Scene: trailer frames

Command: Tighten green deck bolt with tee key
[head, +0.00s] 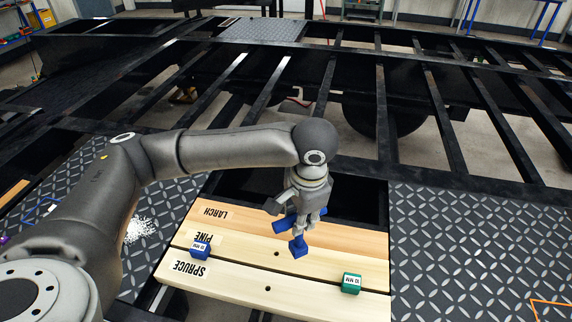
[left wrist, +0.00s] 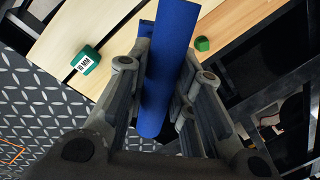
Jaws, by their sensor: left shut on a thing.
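My left gripper (head: 308,222) is shut on the blue tee key (head: 298,247), above the light wooden deck boards (head: 235,272). In the left wrist view, the key's blue bar (left wrist: 170,60) runs between the two fingers of the gripper (left wrist: 165,85). A small green bolt head (left wrist: 202,44) shows on a board in the left wrist view, to the right of the key and apart from it. I cannot make it out in the head view. My right gripper is in neither view.
A green block marked MM (head: 351,283) stands on the spruce board; it also shows in the left wrist view (left wrist: 86,60). A blue marked block (head: 201,248) stands further left. Dark tread plates (head: 475,240) flank the boards. Open frame gaps lie behind.

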